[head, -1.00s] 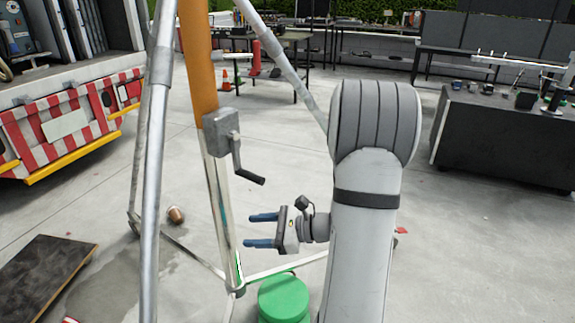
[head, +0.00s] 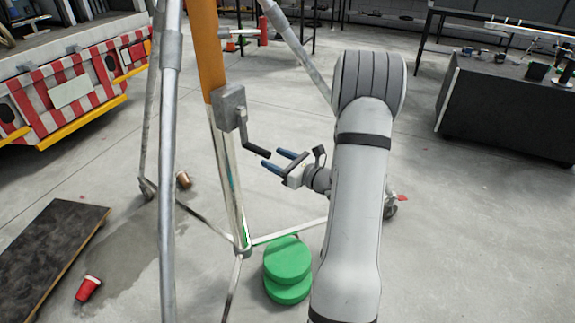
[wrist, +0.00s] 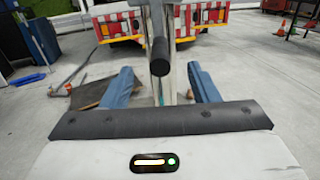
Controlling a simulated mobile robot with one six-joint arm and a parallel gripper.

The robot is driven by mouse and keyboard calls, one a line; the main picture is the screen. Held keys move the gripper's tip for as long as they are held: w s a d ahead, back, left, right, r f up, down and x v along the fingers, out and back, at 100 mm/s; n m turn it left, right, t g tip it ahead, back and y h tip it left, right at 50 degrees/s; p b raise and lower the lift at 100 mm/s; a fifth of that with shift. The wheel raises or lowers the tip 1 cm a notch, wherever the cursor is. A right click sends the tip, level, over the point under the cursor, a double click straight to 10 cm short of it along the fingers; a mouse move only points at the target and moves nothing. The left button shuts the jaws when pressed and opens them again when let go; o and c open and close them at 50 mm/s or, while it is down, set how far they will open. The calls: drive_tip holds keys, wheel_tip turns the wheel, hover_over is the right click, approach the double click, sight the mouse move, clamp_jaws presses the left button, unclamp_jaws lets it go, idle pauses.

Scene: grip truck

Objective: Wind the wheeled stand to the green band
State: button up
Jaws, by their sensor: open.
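The wheeled stand has an orange upper column (head: 205,50) above a pale lower mast (head: 228,180), braced by grey tube legs. A grey winch box (head: 229,107) sits on the mast. Its crank has a black handle (head: 257,150) pointing right and slightly down. My gripper (head: 282,160), with blue fingers, is open and empty just right of the handle's end. In the wrist view the black handle (wrist: 159,58) stands ahead between the two fingers, a little above them. A small green mark (head: 246,236) shows low on the mast; I cannot tell whether it is the band.
Green round weights (head: 288,268) lie on the floor by the stand's base. A red cup (head: 88,288) and a dark board (head: 50,255) lie at lower left. A striped truck (head: 75,90) stands at left, a dark workbench (head: 510,105) at right.

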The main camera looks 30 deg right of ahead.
sight(247, 145)
drive_tip(key=shift+b+x, duration=0.55)
drive_tip(key=shift+x, duration=2.6)
drive_tip(key=shift+c, duration=0.3)
